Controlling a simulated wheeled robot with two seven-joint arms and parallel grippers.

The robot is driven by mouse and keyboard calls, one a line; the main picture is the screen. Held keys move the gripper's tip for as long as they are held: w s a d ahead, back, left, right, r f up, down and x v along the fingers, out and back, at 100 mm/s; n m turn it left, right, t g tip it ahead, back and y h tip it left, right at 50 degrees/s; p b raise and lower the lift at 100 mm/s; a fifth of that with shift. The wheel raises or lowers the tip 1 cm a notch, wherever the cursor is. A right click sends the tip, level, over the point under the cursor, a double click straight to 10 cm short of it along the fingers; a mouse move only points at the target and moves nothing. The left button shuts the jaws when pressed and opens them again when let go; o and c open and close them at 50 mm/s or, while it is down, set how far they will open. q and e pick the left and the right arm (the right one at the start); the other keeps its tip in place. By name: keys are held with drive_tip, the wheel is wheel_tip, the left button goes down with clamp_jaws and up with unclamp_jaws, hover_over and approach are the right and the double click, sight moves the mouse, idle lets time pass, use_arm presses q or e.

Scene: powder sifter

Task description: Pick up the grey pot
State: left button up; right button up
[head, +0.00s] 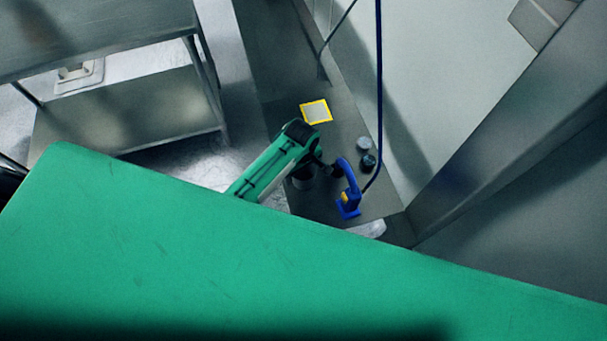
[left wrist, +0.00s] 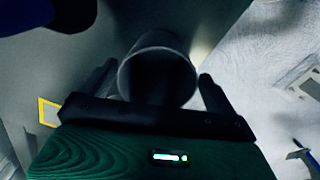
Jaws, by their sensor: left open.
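The grey pot (left wrist: 157,72) is a round, open-topped vessel with a pale rim and a dark inside in the left wrist view. In the head view, the pot (head: 303,182) is mostly hidden under my left arm, on the dark grey counter. My left gripper (left wrist: 158,82) is open, with one finger on each side of the pot in the left wrist view. Whether the fingers touch the pot cannot be told. My right gripper is not in view.
A blue-handled device (head: 349,188) stands right of the pot, with a blue cable running up. Two small round containers (head: 364,144) (head: 369,160) sit near the wall. A yellow-bordered square (head: 316,111) lies farther back. A steel shelf (head: 130,110) stands left.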

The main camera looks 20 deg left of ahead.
sight(303, 176)
use_arm(q)
drive_tip(key=shift+d+f+p, duration=0.2)
drive_tip(key=shift+f+p, duration=0.1)
drive_tip(key=shift+f, duration=1.85)
drive_tip(key=shift+c, duration=0.4)
drive_tip(key=c, duration=1)
